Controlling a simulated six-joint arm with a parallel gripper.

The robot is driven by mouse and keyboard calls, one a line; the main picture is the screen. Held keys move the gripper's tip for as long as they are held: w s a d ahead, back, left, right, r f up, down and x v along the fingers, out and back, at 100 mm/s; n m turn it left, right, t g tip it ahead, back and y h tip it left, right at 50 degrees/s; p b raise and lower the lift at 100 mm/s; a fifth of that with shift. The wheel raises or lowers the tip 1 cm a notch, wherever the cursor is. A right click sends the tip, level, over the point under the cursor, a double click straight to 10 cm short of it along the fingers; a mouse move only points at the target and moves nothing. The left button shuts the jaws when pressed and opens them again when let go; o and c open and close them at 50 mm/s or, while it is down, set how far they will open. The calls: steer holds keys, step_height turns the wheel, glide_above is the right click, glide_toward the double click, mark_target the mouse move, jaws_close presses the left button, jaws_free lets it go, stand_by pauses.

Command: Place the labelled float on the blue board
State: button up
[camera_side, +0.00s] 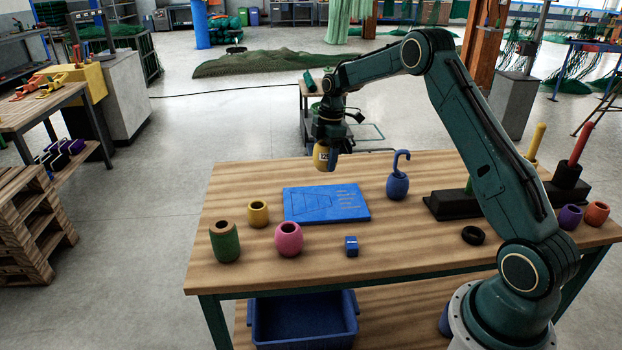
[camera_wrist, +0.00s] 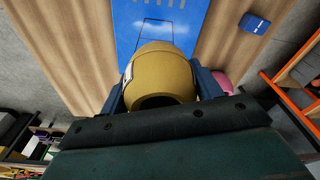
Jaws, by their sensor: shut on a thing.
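My gripper (camera_side: 327,147) is shut on a yellow float (camera_side: 320,158) that carries a white label with dark marks. It holds the float in the air, above and behind the blue board's far edge in the side view. In the wrist view the yellow float (camera_wrist: 160,73) sits between the two fingers, with its dark hole toward the camera. The blue board (camera_side: 322,202) lies flat on the wooden table with nothing on it. It also shows in the wrist view (camera_wrist: 190,25), beyond the float and partly hidden by it.
On the table (camera_side: 400,258) stand a green float (camera_side: 225,243), another yellow float (camera_side: 258,214), a pink float (camera_side: 289,239), a small blue block (camera_side: 351,246) and a blue float with a hook (camera_side: 397,187). A black ring (camera_side: 473,236) and dark peg stands are at right.

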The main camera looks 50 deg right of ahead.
steer(key=shift+f, duration=5.85)
steer(key=shift+f, duration=0.1)
steer(key=o, duration=1)
steer(key=r, duration=0.4)
steer(key=d+r, duration=0.1)
steer(key=r, duration=0.7)
steer(key=shift+s+d+r, duration=0.1)
steer(key=shift+s+d, duration=0.05)
steer(key=shift+s, duration=0.15)
